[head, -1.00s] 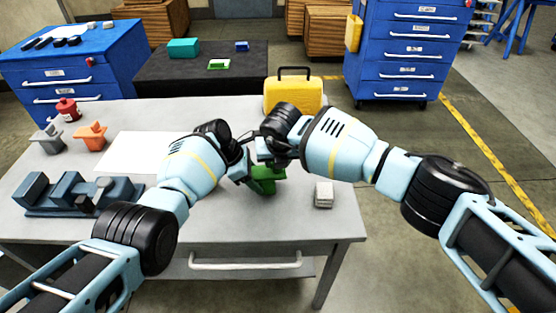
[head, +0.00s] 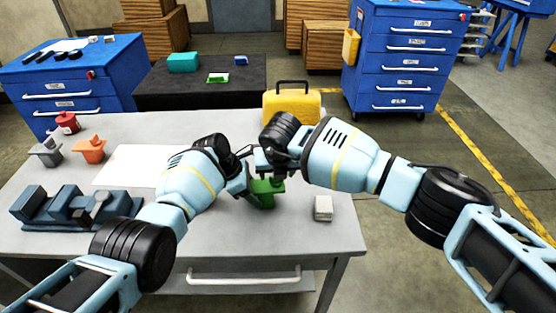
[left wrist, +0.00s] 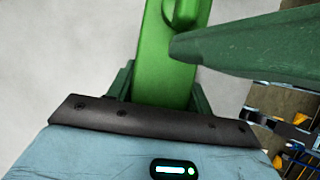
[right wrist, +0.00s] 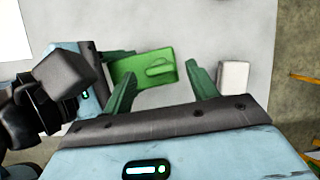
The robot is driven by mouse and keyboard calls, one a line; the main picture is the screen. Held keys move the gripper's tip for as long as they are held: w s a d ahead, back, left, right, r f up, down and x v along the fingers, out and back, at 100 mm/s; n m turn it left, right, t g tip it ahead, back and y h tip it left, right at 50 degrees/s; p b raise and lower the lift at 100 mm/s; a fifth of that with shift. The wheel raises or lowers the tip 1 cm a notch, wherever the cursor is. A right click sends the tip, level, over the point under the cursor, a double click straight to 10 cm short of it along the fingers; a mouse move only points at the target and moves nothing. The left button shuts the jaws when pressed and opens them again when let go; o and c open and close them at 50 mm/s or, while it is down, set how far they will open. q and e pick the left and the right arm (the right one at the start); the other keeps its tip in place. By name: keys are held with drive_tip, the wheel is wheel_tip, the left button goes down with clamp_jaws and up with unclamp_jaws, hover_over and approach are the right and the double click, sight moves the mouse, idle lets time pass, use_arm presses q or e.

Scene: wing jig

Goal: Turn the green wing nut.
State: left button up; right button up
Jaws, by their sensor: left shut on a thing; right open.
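The green wing-nut piece (head: 263,200) stands on the grey table near its front edge, between my two grippers. My left gripper (head: 246,191) is shut on the green body, which runs up between its fingers in the left wrist view (left wrist: 165,75). The right wrist view shows the green block's top (right wrist: 130,70) with a small raised green wing (right wrist: 160,67) on it. Contact there is unclear.
A small white-grey block (head: 323,208) lies right of the green piece. A yellow case (head: 292,106) stands behind my right gripper.

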use_arm(q)
drive_tip(key=shift+r, duration=0.1)
use_arm(e)
drive_tip(key=v, duration=1)
drive_tip(key=shift+r, duration=0.25)
use_arm(q)
drive_tip(key=shift+f, duration=0.2)
use_arm(e)
drive_tip(key=shift+s+f, duration=0.15)
drive_tip(key=shift+f, duration=0.05)
use_arm(q)
drive_tip(key=o, duration=1.4)
drive_tip(key=shift+f, duration=0.1)
drive_tip(key=p+v, duration=0.2)
drive_tip(key=v, duration=0.5)
drive_tip(key=shift+a+r, duration=0.15)
drive_tip(key=shift+r, duration=0.25)
use_arm(e)
wheel_tip(320, 180, up, 7)
drive_tip(key=t, duration=0.1)
drive_tip(key=shift+r, duration=0.15)
drive_tip(key=shift+s, duration=0.1)
